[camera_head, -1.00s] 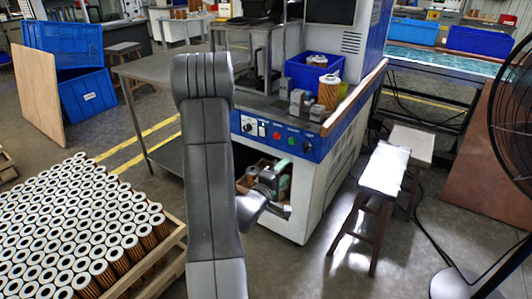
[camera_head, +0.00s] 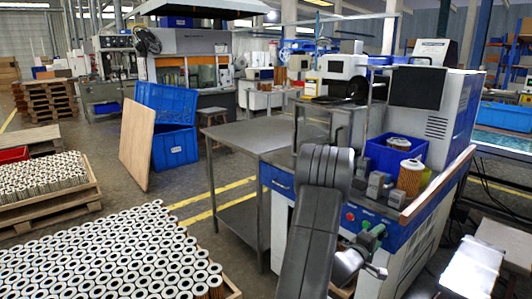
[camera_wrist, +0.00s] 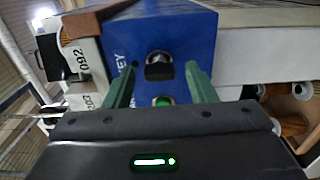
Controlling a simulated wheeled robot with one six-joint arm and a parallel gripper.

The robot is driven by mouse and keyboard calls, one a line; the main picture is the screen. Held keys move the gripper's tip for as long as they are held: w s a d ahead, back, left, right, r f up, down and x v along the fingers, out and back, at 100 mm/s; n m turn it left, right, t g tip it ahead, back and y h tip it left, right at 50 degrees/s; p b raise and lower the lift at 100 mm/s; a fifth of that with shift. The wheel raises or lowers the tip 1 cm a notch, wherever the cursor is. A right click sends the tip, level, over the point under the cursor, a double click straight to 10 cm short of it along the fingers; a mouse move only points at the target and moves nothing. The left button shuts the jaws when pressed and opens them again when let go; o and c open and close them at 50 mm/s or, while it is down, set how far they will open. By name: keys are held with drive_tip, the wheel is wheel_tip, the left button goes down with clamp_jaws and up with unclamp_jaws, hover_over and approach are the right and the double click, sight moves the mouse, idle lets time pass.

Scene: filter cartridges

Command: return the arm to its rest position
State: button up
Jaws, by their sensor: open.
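My arm stands upright in the head view, in front of the blue-and-white machine (camera_head: 300,225). My gripper (camera_head: 372,238) shows partly behind my arm, beside the machine's front panel with its buttons. In the wrist view my gripper (camera_wrist: 161,88) has its two green fingers spread apart, with nothing between them. The machine's blue panel (camera_wrist: 175,28) lies beyond the fingertips. Whether the fingers touch the panel I cannot tell.
A filter cartridge (camera_head: 409,178) stands on the machine top beside grey blocks (camera_head: 376,186) and a blue bin (camera_head: 420,150). A grey table (camera_head: 235,135) adjoins the machine. Many cartridges (camera_head: 110,250) fill a pallet at lower left. A stool (camera_head: 470,270) stands at right.

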idle(0.3)
drive_tip(key=v, duration=1.4)
drive_tip(key=w+d+m+b, duration=0.3)
drive_tip(key=m+b, duration=0.1)
drive_tip(key=m, duration=0.1)
drive_tip(key=w+d+m+b, duration=0.2)
drive_tip(key=d+m+b, duration=0.2)
drive_tip(key=m, duration=0.1)
drive_tip(key=w+d+m+b, duration=0.3)
drive_tip(key=m+b, duration=0.1)
drive_tip(key=m, duration=0.1)
drive_tip(key=shift+w+d+m, duration=0.3)
drive_tip(key=shift+w+d, duration=0.05)
drive_tip(key=shift+d, duration=0.05)
drive_tip(key=shift+r+m+b, duration=0.1)
drive_tip(key=shift+m+b, duration=1.1)
drive_tip(key=shift+r, duration=0.15)
